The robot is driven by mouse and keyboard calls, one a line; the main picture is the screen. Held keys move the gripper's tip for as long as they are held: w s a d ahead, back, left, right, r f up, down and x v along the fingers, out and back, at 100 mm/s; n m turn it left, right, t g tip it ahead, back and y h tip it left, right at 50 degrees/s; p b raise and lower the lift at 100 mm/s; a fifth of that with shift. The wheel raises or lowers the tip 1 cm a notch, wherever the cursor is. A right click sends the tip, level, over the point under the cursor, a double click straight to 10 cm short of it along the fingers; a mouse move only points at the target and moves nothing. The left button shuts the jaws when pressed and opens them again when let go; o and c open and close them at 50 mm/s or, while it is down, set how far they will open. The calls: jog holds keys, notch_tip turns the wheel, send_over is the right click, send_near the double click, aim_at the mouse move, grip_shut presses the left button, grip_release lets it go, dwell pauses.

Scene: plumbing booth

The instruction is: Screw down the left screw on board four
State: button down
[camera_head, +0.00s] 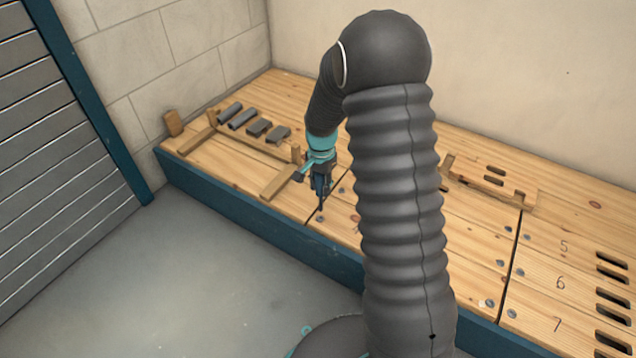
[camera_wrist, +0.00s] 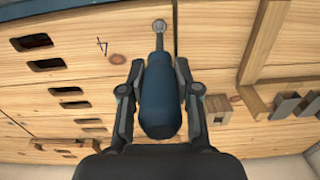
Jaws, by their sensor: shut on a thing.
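My gripper (camera_head: 321,170) is shut on a dark blue-handled screwdriver (camera_wrist: 160,105), which points down at the bench near its front edge. Its grey shaft ends at a round grey piece (camera_wrist: 159,26) in the wrist view; I cannot tell whether this is the tool's end or a screw head under it. Board four (camera_wrist: 75,20) bears a dark 4, seen upside down in the wrist view. In the head view a small round screw (camera_head: 320,218) lies just below the tool's tip; contact is unclear. My arm hides much of board four there.
A wooden rack (camera_head: 245,148) with several grey blocks stands to the left on the bench. Boards 5, 6 and 7 with dark slots lie at the right. A low wooden rail (camera_head: 490,185) stands behind my arm. The floor in front is clear.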

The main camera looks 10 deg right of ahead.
aim_at(320, 177)
jog(key=shift+f+b, duration=1.65)
jog(key=shift+f, duration=1)
jog(key=m, duration=0.5)
jog(key=shift+r, duration=0.1)
jog(key=m, duration=1.3)
jog(key=shift+m, duration=0.4)
jog(key=shift+n, duration=0.8)
jog(key=shift+r+p, duration=2.7)
jog(key=shift+r, duration=1.35)
jog(key=shift+s+f, duration=0.1)
